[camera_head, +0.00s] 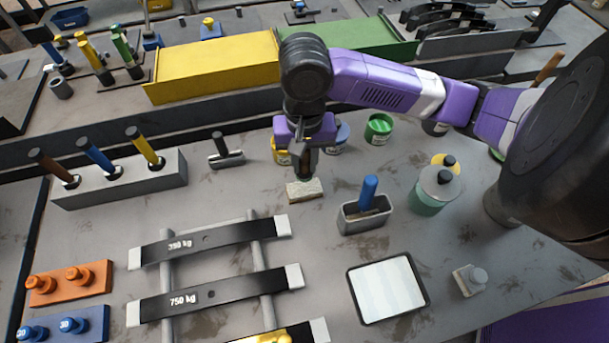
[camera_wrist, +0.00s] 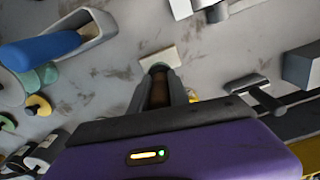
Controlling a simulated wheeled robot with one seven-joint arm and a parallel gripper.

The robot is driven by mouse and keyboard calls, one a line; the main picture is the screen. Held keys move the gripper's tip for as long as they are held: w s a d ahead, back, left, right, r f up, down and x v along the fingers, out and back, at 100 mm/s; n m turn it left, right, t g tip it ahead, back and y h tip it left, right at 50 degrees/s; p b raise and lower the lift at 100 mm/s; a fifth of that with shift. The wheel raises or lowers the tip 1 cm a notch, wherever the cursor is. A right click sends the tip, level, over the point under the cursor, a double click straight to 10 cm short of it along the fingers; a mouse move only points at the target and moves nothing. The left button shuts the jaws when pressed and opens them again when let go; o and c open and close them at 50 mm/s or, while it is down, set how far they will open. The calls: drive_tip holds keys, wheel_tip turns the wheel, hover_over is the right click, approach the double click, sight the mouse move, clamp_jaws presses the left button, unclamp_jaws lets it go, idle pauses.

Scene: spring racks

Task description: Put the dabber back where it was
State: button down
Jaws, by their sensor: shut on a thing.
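My gripper (camera_wrist: 160,75) points down over the table and is shut on a brown handle (camera_wrist: 158,93), which I take to be the dabber. In the head view my gripper (camera_head: 305,165) hides most of it. A pale beige block (camera_head: 304,190) shows right under the fingertips, and also in the wrist view (camera_wrist: 156,57). I cannot tell whether this block is the dabber's pad or a separate piece, or whether it touches the table. A grey box (camera_head: 362,223) with a blue-handled tool (camera_head: 368,192) stands to the right.
A grey rack (camera_head: 120,182) with several handled tools stands at the left. A T-shaped tool (camera_head: 226,158) is left of my gripper. Yellow, blue and green pots (camera_head: 379,128) are behind it. Black weighted bars (camera_head: 210,243), a white pad (camera_head: 387,288) and a green jar (camera_head: 433,190) lie around.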

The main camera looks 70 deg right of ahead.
sight(304, 177)
drive_tip(key=shift+f, duration=2.9)
drive_tip(key=shift+f, duration=0.2)
drive_tip(key=c, duration=1.2)
unclamp_jaws()
drive_tip(key=shift+c, duration=0.2)
drive_tip(key=shift+r, duration=0.1)
wheel_tip(304, 177, up, 12)
drive_tip(key=shift+r+p, duration=0.15)
drive_tip(key=shift+p, duration=0.2)
drive_tip(key=shift+s, duration=0.1)
